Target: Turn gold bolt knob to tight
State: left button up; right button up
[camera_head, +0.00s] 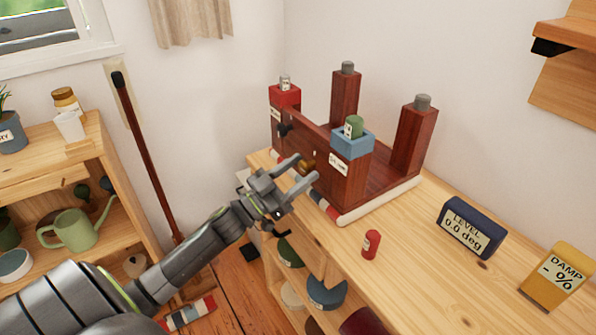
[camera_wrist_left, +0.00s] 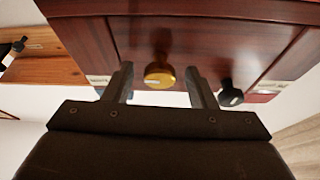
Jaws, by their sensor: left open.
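The gold bolt knob (camera_head: 307,165) sits on the front of a dark red timber frame (camera_head: 340,185). In the left wrist view the gold knob (camera_wrist_left: 159,75) is round, with a pale label on its rim. My left gripper (camera_head: 304,172) is open, with its fingers pointing at the frame's front. In the wrist view its fingertips (camera_wrist_left: 160,80) lie one on each side of the gold knob, with gaps visible on both sides. A black knob (camera_wrist_left: 230,94) is to the right of the fingers; it also shows in the head view (camera_head: 283,130). My right gripper is not in view.
The frame stands on a wooden bench (camera_head: 400,235). Blue (camera_head: 352,141) and red (camera_head: 285,95) blocks cap its posts. A small red cylinder (camera_head: 371,244), a level display (camera_head: 471,228) and a damp meter (camera_head: 557,277) stand to the right. A shelf (camera_head: 85,150) with pots is at left.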

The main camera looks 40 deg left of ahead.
pick_arm(q)
jog(key=shift+c, duration=1.2)
jog(key=c, duration=0.7)
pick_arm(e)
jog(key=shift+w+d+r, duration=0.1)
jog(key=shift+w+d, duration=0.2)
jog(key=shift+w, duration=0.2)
